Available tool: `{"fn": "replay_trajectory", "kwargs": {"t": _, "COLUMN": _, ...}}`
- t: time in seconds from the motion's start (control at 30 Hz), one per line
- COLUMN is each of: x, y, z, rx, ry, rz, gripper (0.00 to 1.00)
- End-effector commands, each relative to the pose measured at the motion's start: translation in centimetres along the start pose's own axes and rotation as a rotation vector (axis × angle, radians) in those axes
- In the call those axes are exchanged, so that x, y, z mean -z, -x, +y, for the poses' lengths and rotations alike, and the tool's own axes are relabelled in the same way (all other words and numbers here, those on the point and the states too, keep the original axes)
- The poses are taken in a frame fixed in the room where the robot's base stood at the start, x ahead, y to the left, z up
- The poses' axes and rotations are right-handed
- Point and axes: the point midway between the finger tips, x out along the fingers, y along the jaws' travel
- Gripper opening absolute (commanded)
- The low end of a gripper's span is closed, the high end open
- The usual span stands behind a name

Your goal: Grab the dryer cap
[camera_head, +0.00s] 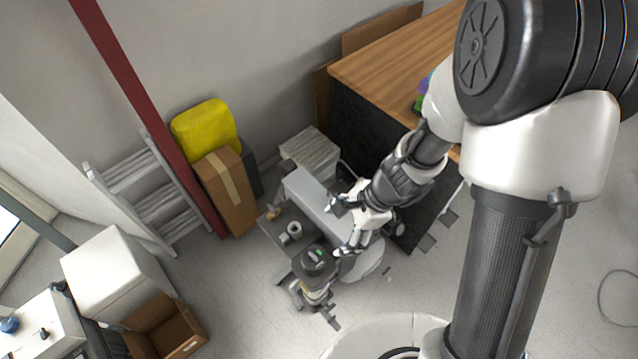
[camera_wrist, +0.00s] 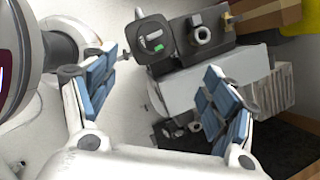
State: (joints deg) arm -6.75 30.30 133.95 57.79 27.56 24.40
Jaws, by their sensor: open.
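My gripper (camera_head: 335,229) is open and empty, above the compressor unit on the floor. In the wrist view its two blue-padded fingers (camera_wrist: 160,64) are spread wide. A dark round head with a small green mark (camera_head: 317,256) stands at the unit's front; in the wrist view it shows beyond the fingertips (camera_wrist: 150,28). I cannot tell for certain which is the dryer cap. Neither touches the fingers.
The unit's long grey housing (camera_head: 312,200) lies below the gripper. A wooden-topped desk (camera_head: 390,65) stands behind on the right. A cardboard box (camera_head: 226,190), yellow container (camera_head: 205,127) and ladder (camera_head: 150,190) stand left. An open brown box (camera_head: 168,325) is front left. Floor left of the unit is clear.

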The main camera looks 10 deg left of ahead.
Motion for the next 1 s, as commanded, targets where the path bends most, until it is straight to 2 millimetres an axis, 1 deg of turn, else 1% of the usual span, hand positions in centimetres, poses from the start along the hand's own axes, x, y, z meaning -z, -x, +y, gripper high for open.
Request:
{"fn": "replay_trajectory", "kwargs": {"t": 0.03, "x": 0.3, "y": -0.9, "z": 0.3, "rx": -0.016, "ry": -0.046, "rz": 0.001, "gripper": 0.78}}
{"fn": "replay_trajectory", "kwargs": {"t": 0.2, "x": 0.9, "y": -3.2, "z": 0.8, "rx": -0.034, "ry": -0.124, "rz": 0.006, "gripper": 0.78}}
{"fn": "replay_trajectory", "kwargs": {"t": 0.27, "x": 1.0, "y": -4.2, "z": 0.9, "rx": -0.035, "ry": -0.129, "rz": 0.007, "gripper": 0.78}}
{"fn": "replay_trajectory", "kwargs": {"t": 0.6, "x": 1.1, "y": -11.7, "z": 1.2, "rx": -0.036, "ry": -0.126, "rz": 0.007, "gripper": 0.78}}
{"fn": "replay_trajectory", "kwargs": {"t": 0.7, "x": 1.1, "y": -13.3, "z": 1.2, "rx": -0.035, "ry": -0.126, "rz": 0.007, "gripper": 0.78}}
{"fn": "replay_trajectory", "kwargs": {"t": 0.8, "x": 1.0, "y": -14.4, "z": 1.2, "rx": -0.034, "ry": -0.125, "rz": 0.007, "gripper": 0.78}}
{"fn": "replay_trajectory", "kwargs": {"t": 0.97, "x": 0.9, "y": -15.1, "z": 1.2, "rx": -0.033, "ry": -0.125, "rz": 0.007, "gripper": 0.78}}
{"fn": "replay_trajectory", "kwargs": {"t": 1.0, "x": 0.9, "y": -15.5, "z": 1.2, "rx": -0.033, "ry": -0.125, "rz": 0.006, "gripper": 0.78}}
